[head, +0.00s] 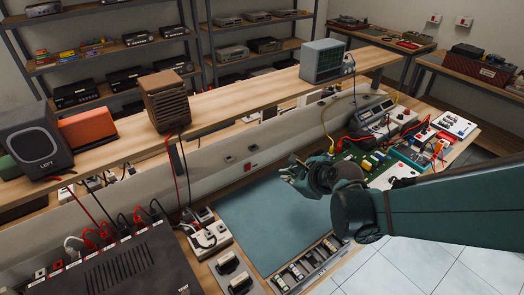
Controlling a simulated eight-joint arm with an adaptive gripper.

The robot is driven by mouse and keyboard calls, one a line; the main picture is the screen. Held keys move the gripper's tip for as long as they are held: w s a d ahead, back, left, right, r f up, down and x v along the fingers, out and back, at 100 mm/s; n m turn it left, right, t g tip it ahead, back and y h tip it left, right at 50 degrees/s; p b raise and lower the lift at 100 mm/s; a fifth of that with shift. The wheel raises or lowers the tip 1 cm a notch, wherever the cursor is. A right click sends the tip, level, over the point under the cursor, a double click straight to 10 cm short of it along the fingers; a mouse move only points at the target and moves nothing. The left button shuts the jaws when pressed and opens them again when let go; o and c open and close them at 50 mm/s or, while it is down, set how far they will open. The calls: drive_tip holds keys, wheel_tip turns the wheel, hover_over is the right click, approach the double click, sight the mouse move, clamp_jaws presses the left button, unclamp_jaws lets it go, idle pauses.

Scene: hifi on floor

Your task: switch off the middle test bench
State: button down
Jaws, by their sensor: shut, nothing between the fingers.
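A workbench with a blue-green mat (262,222) fills the middle of the head view. A pale panel (222,178) runs along its back, under a wooden shelf. The panel carries small dark fittings and a small red one (251,167) that may be a switch; its position is too small to tell. My gripper (290,172) hovers above the far right part of the mat, its fingers pointing left. It is shut and empty, apart from the panel. My dark green arm reaches in from the right and hides part of the bench. I cannot tell which control belongs to which bench.
A white socket block (210,236) with plugs stands left of the mat, beside a dark unit with cables (110,268). Instruments and a green circuit board (362,160) crowd the bench's right.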

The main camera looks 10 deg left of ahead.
sight(248, 168)
drive_tip(key=w+a+f+m+y, duration=0.1)
drive_tip(key=w+a+f+m, duration=0.1)
drive_tip(key=a+f+m, duration=0.3)
drive_tip(key=shift+a, duration=0.55)
drive_tip(key=b+x, duration=0.2)
drive_tip(key=x, duration=0.8)
drive_tip(key=shift+a+b, duration=0.25)
drive_tip(key=shift+b, duration=0.1)
drive_tip(key=shift+w+a+r, duration=0.2)
drive_tip(key=shift+w+a, duration=0.5)
drive_tip(key=shift+w, duration=0.05)
drive_tip(key=shift+w+a+r+b, duration=0.15)
drive_tip(key=shift+w+a+b, duration=0.15)
drive_tip(key=shift+w+a, duration=0.3)
